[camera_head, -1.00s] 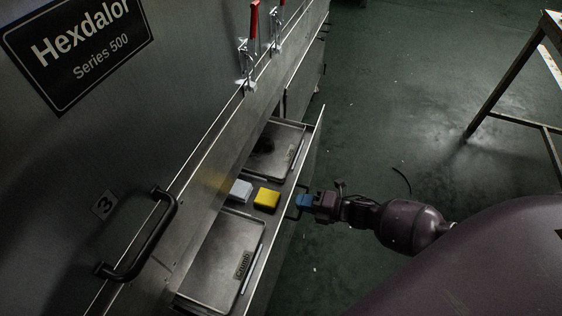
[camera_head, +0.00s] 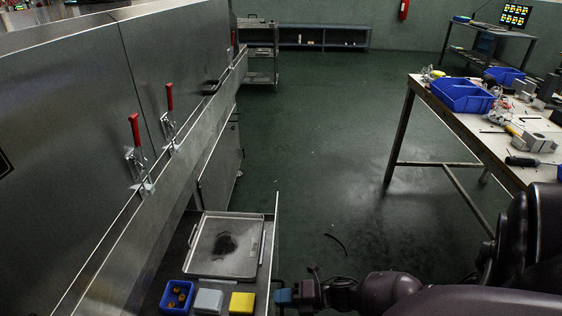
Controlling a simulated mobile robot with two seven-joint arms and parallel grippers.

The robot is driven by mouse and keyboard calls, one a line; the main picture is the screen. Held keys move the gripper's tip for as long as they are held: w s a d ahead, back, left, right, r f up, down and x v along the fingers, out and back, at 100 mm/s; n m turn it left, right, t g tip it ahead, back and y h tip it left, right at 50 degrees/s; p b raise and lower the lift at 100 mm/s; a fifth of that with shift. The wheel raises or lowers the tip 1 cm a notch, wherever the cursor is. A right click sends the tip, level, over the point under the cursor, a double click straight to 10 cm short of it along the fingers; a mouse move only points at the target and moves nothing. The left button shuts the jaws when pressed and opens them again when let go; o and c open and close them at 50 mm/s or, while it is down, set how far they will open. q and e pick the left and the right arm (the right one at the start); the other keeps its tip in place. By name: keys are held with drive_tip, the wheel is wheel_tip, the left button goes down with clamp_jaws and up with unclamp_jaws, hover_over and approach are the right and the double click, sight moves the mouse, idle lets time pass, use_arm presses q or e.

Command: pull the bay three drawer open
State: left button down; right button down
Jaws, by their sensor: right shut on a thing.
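The bay three drawer (camera_head: 273,245) stands pulled out from the steel dryer at the bottom of the view. Its near part is cut off by the lower picture edge. My right gripper (camera_head: 283,297), with blue fingertips, is at the drawer's outer front face, shut on its handle, which is mostly hidden by the fingers here. In the drawer lie a metal tray (camera_head: 206,266) with a dark patch, a small blue bin (camera_head: 176,297) with brownish pieces, a pale block (camera_head: 208,301) and a yellow block (camera_head: 242,303). My left gripper is not in view.
Two red-handled clamps (camera_head: 135,135) are on the dryer wall at left. A workbench (camera_head: 440,105) with blue bins and tools stands at right. The green floor between is mostly clear, with a dark thin strip (camera_head: 336,243) lying on it.

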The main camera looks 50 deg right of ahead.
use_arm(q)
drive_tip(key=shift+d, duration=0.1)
use_arm(e)
drive_tip(key=shift+s+d, duration=0.1)
drive_tip(key=c, duration=1.3)
unclamp_jaws()
drive_tip(key=shift+o, duration=0.2)
use_arm(q)
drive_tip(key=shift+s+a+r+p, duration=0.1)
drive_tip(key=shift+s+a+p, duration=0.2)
drive_tip(key=shift+p, duration=0.4)
use_arm(e)
drive_tip(key=v, duration=1)
drive_tip(key=shift+s+d, duration=0.25)
drive_tip(key=shift+s, duration=0.05)
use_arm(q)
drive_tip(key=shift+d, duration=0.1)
